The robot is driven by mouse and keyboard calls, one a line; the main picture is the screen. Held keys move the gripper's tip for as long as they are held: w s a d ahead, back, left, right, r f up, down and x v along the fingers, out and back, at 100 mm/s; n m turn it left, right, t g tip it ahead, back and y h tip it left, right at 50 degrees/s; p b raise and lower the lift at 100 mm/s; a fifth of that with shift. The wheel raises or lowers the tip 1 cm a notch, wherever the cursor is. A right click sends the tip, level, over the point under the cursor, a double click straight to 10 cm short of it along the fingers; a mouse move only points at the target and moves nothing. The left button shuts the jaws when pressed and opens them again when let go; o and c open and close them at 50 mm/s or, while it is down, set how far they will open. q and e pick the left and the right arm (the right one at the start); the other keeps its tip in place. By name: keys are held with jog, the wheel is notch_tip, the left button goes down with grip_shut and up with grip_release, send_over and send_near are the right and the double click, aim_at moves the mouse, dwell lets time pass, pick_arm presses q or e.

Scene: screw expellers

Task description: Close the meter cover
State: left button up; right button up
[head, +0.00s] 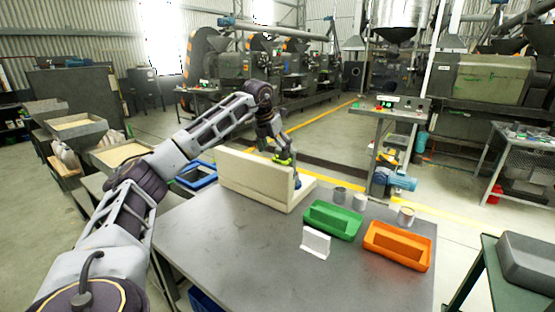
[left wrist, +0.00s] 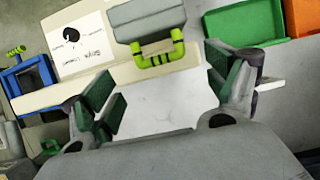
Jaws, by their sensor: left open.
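A cream L-shaped piece (head: 250,180) stands on the grey table in the head view, with an upright panel and a low base. In the left wrist view its cream surface (left wrist: 88,75) carries a white printed sheet (left wrist: 78,45) and a grey block (left wrist: 145,18) with a yellow-green handle (left wrist: 158,55). I cannot tell which part is the meter cover. My left gripper (head: 282,157) is behind the upright panel, and its tips are partly hidden. In the left wrist view the left gripper (left wrist: 170,98) is open and empty, its fingers apart below the handle. My right gripper is not in view.
The table's front (head: 240,260) is clear.

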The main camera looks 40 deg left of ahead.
aim_at(278, 161)
pick_arm(q)
jog(key=shift+x, duration=2)
jog(key=shift+f, duration=0.15)
jog(key=c, duration=1.9)
jog(key=shift+s+d, duration=0.1)
grip_shut()
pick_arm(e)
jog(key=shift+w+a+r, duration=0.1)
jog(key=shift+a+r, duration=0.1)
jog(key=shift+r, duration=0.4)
pick_arm(q)
jog(key=shift+f, duration=0.1)
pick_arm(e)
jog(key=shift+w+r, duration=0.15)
